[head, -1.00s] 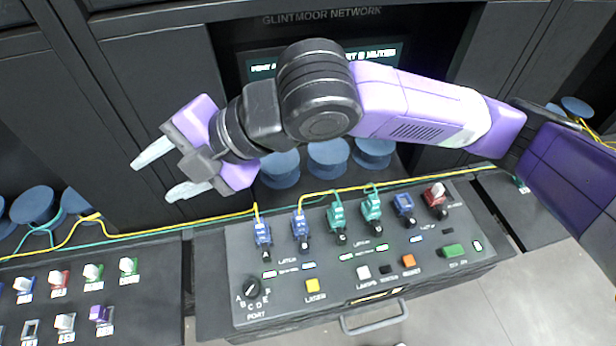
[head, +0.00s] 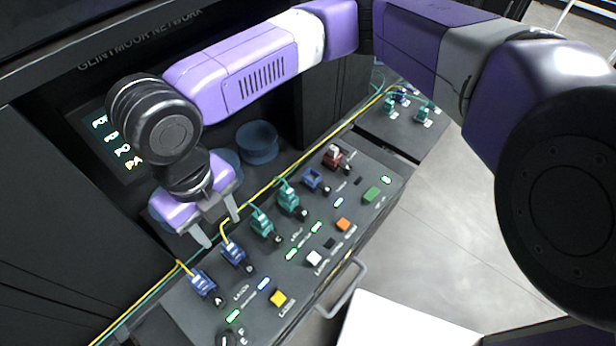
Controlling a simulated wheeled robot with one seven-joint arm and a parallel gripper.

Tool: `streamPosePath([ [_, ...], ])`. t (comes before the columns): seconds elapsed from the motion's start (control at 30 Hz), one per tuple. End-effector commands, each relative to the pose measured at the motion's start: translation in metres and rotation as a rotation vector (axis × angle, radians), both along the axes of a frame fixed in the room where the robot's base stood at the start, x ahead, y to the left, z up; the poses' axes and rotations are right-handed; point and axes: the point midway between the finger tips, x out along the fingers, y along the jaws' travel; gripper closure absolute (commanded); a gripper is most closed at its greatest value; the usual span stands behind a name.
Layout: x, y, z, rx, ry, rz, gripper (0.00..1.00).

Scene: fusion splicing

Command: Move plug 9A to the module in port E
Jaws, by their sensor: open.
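My gripper (head: 219,230) is open and empty, its fingers pointing down close to the left part of the sloped control panel. The fingertips appear just behind the second blue module (head: 234,253); contact cannot be judged. The first blue module (head: 202,283) is to its lower left. Both have yellow cables. Two teal modules (head: 262,222) (head: 290,196) with teal cables follow in the row. The fifth module in the row, blue (head: 314,180), has no cable and looks empty; it is likely port E. Plug 9A cannot be told apart, as the labels are too small to read.
A red module (head: 335,158) with a white top ends the row. A side shelf (head: 375,127) at the upper right holds several teal and blue plugs (head: 390,106) with cables. Blue spools (head: 257,143) stand behind the panel. A drawer handle (head: 343,290) juts from the front.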

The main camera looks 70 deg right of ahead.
Motion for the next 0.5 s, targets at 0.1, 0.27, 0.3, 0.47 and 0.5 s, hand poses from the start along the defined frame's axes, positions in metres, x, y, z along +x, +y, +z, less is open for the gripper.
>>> streamPosePath([
  [0.1, 0.0, 0.0, 0.0, 0.001, -0.001, -0.001, 0.53],
  [0.27, 0.0, 0.0, -0.003, 0.002, -0.002, -0.002, 0.53],
  [0.3, 0.0, 0.0, -0.005, 0.002, -0.002, -0.002, 0.53],
  [0.47, 0.0, 0.0, -0.018, 0.001, -0.001, -0.003, 0.53],
  [0.5, 0.0, 0.0, -0.023, 0.001, -0.001, -0.003, 0.53],
])
